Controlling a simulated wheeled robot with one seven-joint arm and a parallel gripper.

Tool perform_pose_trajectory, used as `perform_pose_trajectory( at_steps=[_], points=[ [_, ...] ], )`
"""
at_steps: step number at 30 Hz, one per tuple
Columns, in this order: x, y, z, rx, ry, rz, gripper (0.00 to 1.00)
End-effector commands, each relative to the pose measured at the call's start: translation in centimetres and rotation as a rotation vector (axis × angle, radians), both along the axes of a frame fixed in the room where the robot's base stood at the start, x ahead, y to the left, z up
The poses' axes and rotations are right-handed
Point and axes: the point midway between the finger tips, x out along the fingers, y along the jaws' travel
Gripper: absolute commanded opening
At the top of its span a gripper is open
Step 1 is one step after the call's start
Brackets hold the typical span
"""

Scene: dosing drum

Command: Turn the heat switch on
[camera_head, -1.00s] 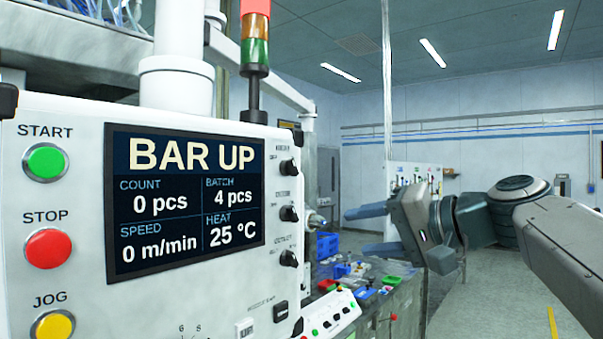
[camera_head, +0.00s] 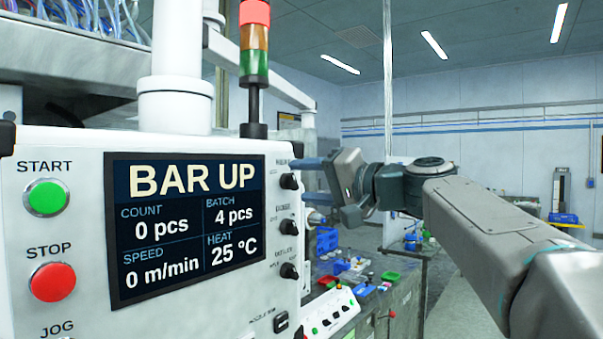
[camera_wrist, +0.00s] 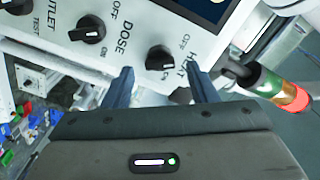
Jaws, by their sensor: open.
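The heat switch (camera_wrist: 160,58) is a black rotary knob on the white control panel, marked HEAT with OFF and ON in the wrist view. I cannot tell clearly which way its pointer faces. In the head view it is the top knob (camera_head: 289,181) of a column right of the display. My gripper (camera_head: 306,179) is at that knob's height, just to its right, pointing at the panel. In the wrist view my gripper (camera_wrist: 158,70) is open, its two blue-grey fingers to either side of the knob. Contact cannot be told.
The DOSE knob (camera_wrist: 90,28) lies beside the heat switch in the wrist view. The display (camera_head: 185,225) reads BAR UP and heat 25 °C. A red, amber and green signal tower (camera_head: 254,60) stands above the panel. A bench with blue bins (camera_head: 327,240) is below right.

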Motion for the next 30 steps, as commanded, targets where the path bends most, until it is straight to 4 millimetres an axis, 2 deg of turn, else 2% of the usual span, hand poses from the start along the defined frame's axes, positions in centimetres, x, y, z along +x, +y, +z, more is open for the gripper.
perform_pose_trajectory(
  at_steps=[5,14,15,19,20,30],
  points=[
    [0.91,1.21,0.07,0.000,0.000,0.001,0.52],
    [1.06,1.39,-0.02,-0.001,-0.001,0.000,0.52],
    [1.06,1.39,-0.02,-0.001,-0.001,0.000,0.47],
    [1.04,1.39,-0.02,-0.001,-0.001,0.000,0.11],
    [1.04,1.39,-0.02,-0.001,-0.001,0.000,0.08],
    [1.04,1.38,-0.04,0.021,0.028,-0.001,0.08]
  ],
)
